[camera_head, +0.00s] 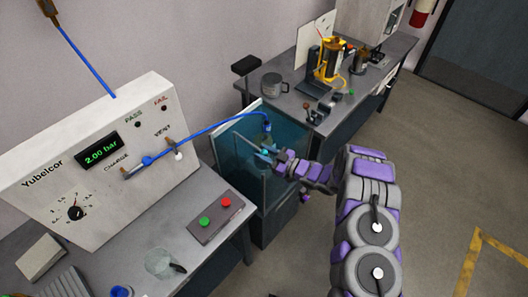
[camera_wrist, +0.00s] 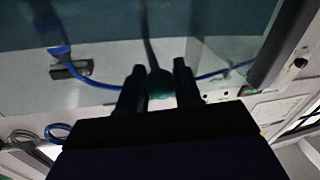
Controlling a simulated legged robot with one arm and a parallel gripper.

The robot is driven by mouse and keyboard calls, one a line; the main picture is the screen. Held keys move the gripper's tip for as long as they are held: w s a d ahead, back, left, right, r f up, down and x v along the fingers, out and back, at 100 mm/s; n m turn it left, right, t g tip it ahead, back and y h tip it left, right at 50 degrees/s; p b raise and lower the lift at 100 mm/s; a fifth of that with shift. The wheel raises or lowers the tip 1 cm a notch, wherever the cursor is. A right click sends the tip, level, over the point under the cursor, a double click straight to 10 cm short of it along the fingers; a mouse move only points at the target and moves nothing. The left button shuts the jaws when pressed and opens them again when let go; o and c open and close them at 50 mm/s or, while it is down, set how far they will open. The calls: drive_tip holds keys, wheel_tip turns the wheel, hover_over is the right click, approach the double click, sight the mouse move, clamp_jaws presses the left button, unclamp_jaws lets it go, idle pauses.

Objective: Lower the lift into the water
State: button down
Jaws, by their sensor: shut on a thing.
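The water tank (camera_head: 232,172) is a clear-walled box with blue-green water, standing between the two benches. A blue tube (camera_head: 205,131) runs from the charge port over to a dark fitting (camera_head: 266,124) at the tank's far side. My gripper (camera_head: 268,152) reaches over the tank from the right. In the wrist view my gripper (camera_wrist: 159,80) is shut on a round teal knob (camera_wrist: 160,84), which seems to belong to the lift. A thin dark rod (camera_wrist: 148,40) shows beyond the knob. The rest of the lift is hard to make out through the tank and behind my gripper.
The Yubelcor tester (camera_head: 100,165) reads 2.00 bar on the left bench. A box with green and red buttons (camera_head: 216,217) lies near the tank. The back bench holds a mug (camera_head: 271,85) and a yellow press (camera_head: 330,62). Floor at right is clear.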

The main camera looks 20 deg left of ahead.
drive_tip(key=shift+s+f, duration=0.1)
drive_tip(key=shift+f, duration=0.25)
drive_tip(key=c, duration=1.1)
unclamp_jaws()
drive_tip(key=o, duration=0.3)
drive_tip(key=shift+r, duration=0.1)
drive_tip(key=s+d+p, duration=0.2)
drive_tip(key=s+d, duration=0.1)
drive_tip(key=d, duration=1.4)
drive_tip(key=shift+p, duration=0.4)
